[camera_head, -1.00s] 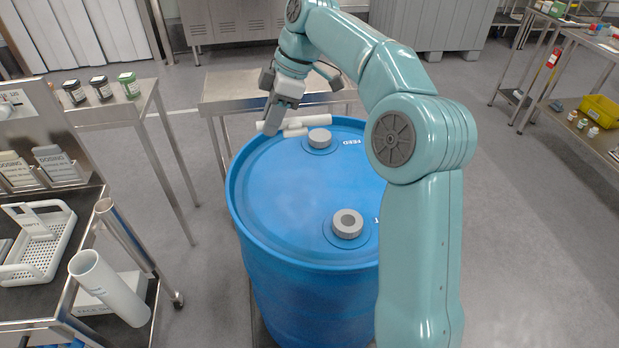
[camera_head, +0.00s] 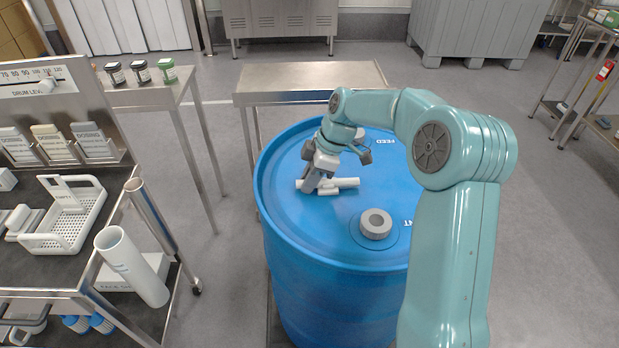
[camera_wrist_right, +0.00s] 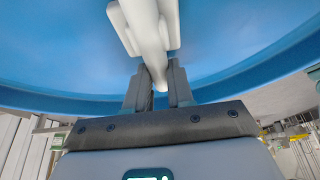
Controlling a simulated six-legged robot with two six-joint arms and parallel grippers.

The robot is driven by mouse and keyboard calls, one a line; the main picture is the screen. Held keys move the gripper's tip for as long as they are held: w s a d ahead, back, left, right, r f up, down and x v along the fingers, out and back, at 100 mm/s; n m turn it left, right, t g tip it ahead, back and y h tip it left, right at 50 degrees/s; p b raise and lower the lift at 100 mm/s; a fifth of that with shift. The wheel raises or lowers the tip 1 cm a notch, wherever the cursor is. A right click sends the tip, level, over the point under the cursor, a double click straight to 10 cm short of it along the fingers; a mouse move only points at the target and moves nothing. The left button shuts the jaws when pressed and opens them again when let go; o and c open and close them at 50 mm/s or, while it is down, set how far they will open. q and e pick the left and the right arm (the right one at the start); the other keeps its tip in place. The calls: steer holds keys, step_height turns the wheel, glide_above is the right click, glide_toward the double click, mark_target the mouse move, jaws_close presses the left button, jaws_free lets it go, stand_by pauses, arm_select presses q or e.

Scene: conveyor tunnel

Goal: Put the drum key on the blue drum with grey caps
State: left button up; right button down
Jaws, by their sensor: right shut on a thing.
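The blue drum (camera_head: 290,225) stands upright in the middle of the head view. One grey cap (camera_head: 375,224) is on the near part of its lid; another (camera_head: 360,134) is at the far side, partly behind my arm. The white drum key (camera_head: 346,183) is at the lid's left-centre, low over the lid; I cannot tell if it touches. My right gripper (camera_head: 307,187) is shut on the key. In the right wrist view the key (camera_wrist_right: 150,35) runs up from between the fingers (camera_wrist_right: 160,90), with the blue lid behind it. My left gripper is out of view.
A steel side table (camera_head: 310,78) stands behind the drum. At left, a cart holds a white basket (camera_head: 68,222), with a leaning white tube (camera_head: 130,265) beside it. Several jars (camera_head: 141,71) stand on a bench behind. The floor right of the drum is clear.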

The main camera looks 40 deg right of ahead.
steer(key=shift+a, duration=0.1)
steer(key=c, duration=1.4)
jaws_free()
steer(key=shift+f, duration=0.15)
steer(key=o, duration=0.4)
steer(key=shift+r, duration=0.35)
steer(key=shift+s+d+r, duration=0.1)
steer(key=shift+d+r, duration=0.15)
steer(key=shift+r, duration=0.05)
steer(key=v, duration=1.1)
steer(key=shift+s+a+r, duration=0.1)
